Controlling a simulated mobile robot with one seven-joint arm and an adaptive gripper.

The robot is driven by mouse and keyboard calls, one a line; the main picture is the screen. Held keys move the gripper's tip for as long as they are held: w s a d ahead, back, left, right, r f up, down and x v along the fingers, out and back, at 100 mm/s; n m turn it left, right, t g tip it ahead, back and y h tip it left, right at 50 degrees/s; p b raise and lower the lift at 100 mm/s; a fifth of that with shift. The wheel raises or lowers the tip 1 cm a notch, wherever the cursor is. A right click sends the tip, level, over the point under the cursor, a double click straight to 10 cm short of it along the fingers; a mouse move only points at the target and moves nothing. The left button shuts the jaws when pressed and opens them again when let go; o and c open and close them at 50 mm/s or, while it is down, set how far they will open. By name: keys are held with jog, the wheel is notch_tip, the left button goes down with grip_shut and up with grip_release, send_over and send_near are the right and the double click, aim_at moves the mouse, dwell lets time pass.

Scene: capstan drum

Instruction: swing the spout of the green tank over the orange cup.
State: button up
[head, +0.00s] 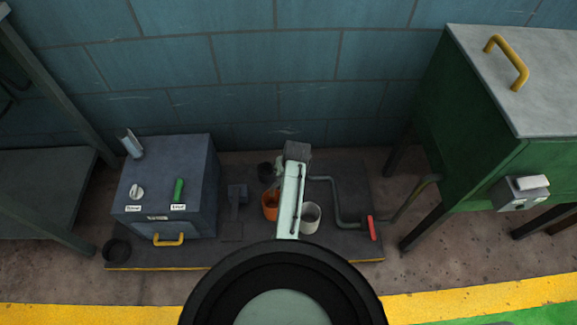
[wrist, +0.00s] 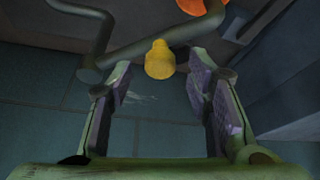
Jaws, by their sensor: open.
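The orange cup (head: 269,205) stands on the dark platform just left of my arm in the head view. Its edge also shows at the top of the wrist view (wrist: 203,8). A grey-green pipe (head: 334,192) runs out from behind my arm to the right and bends forward; I take it for the spout pipe. In the wrist view the pipe (wrist: 190,28) crosses beyond the fingertips, with a yellow knob (wrist: 160,60) in the gap between my fingers. My gripper (wrist: 160,78) is open, fingers either side of the knob without clear contact. The head view mostly hides it behind my arm.
A white cup (head: 311,217) stands right of my arm, and a dark cup (head: 265,171) behind the orange one. A blue-grey box (head: 165,180) is left. A green tank-like cabinet (head: 465,130) on legs is right. A red handle (head: 371,228) lies near the platform's right edge.

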jog(key=v, duration=1)
jog(key=shift+r, duration=0.1)
